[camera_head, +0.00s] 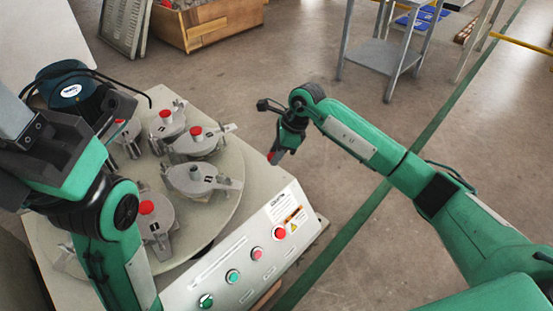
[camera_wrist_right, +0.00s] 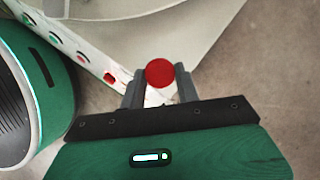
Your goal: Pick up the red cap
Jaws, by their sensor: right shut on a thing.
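My right gripper (camera_head: 274,156) is shut on a red cap, held in the air beyond the right edge of the machine's table. In the right wrist view the round red cap (camera_wrist_right: 160,72) sits between the two grey fingertips (camera_wrist_right: 160,88). Other red caps sit on metal pots on the round plate: one at the back (camera_head: 166,113), one in the middle (camera_head: 195,130) and one at the front left (camera_head: 148,207). The central pot (camera_head: 195,173) has a bare dark stem with no red cap. My left arm is at the left; its fingertips cannot be made out.
The round plate (camera_head: 222,205) lies on a machine with a slanted button panel (camera_head: 240,262). A dark motor (camera_head: 68,92) with a cable stands at the back left. A wooden crate (camera_head: 210,22) and a grey trolley (camera_head: 376,56) stand farther back.

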